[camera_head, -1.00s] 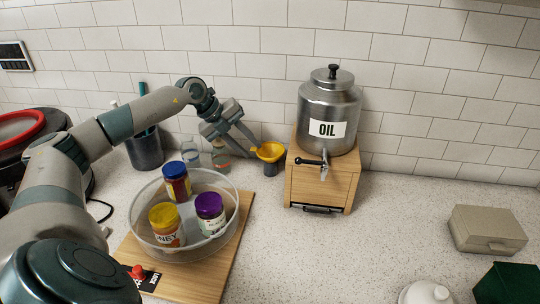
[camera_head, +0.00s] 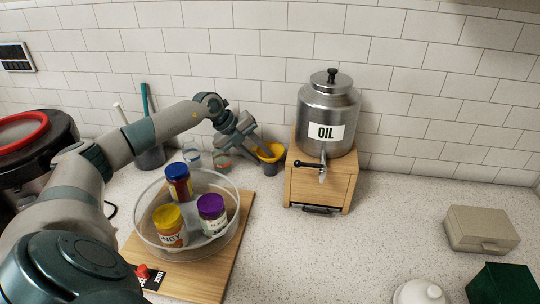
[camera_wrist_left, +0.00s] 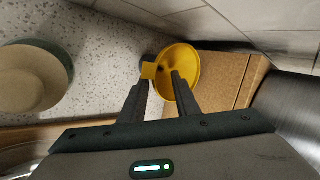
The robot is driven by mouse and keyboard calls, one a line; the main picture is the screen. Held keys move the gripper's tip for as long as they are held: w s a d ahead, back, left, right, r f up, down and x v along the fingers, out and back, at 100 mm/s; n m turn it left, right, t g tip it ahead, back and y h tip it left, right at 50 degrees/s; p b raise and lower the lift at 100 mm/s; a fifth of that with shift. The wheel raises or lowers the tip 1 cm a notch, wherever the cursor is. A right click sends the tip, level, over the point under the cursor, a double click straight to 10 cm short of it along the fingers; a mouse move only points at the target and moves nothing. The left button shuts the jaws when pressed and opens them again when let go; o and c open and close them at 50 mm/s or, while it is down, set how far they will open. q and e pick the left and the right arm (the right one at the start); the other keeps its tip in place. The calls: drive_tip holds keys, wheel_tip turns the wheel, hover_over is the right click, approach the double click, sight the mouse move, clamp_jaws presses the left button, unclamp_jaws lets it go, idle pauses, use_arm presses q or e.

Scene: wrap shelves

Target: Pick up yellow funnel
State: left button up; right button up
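The yellow funnel (camera_head: 273,152) sits in the mouth of a dark cup (camera_head: 270,169) at the back of the counter, just left of the oil dispenser's wooden stand. My left gripper (camera_head: 261,150) reaches it from the left, with its fingertips at the funnel's rim. In the left wrist view the funnel (camera_wrist_left: 186,61) lies just beyond my left gripper (camera_wrist_left: 160,80). Its fingers are spread apart, with the funnel's small side tab near the left fingertip. I cannot tell whether they touch it. My right gripper is out of view.
The steel oil dispenser (camera_head: 327,112) on its wooden stand (camera_head: 318,184) is close on the right. A clear bowl (camera_head: 151,235) with several jars stands on a wooden board (camera_head: 206,284) in front. The tiled wall is close behind.

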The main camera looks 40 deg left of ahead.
use_arm(q)
clamp_jaws()
idle(0.4)
drive_tip(key=shift+r+b, duration=0.3)
drive_tip(key=shift+r, duration=0.25)
wheel_tip(320, 180, up, 8)
drive_tip(key=shift+f+b, duration=0.25)
drive_tip(key=shift+b, duration=0.9)
drive_tip(key=shift+r, duration=0.75)
